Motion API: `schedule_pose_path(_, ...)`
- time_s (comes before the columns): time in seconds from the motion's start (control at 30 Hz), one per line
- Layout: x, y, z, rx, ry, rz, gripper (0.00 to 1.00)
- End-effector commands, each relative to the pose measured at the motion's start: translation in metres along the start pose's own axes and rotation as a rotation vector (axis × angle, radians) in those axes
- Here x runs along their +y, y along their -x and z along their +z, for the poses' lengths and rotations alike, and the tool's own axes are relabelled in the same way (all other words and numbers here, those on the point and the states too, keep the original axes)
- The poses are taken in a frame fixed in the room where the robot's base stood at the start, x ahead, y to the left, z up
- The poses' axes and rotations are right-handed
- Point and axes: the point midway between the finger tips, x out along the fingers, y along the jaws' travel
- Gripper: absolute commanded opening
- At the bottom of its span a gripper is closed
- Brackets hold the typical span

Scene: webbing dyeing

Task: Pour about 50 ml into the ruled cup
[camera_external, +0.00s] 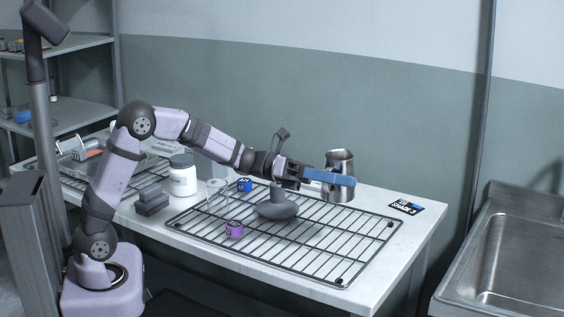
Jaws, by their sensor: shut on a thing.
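A shiny metal pitcher (340,162) is held upright, over the right rear part of the wire rack. My gripper (338,177) is shut on the pitcher. One long blue finger lies across its near side, and the other finger is hidden behind it. A clear, see-through vessel (217,194), possibly the ruled cup, stands near the rack's left rear edge. Its markings and contents are too small to tell. The inside of the pitcher is not visible.
The wire rack (338,282) covers the table's middle. A grey rounded object (277,209), a purple cube (234,230) and a blue cube (244,185) are around it. A white jar (182,177) and grey block (151,201) stand left. A sink (520,262) lies right.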

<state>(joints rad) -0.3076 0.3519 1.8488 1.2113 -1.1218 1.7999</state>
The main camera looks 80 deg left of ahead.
Motion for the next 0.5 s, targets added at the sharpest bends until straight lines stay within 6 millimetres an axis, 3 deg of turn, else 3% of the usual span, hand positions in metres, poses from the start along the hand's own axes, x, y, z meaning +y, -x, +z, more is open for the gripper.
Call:
schedule_pose_path(0.07, -0.010, -0.008, 0.006, 0.008, 0.004, -0.016, 0.00)
schedule_pose_path(0.5, -0.035, -0.043, -0.020, 0.051, 0.009, -0.096, 0.00)
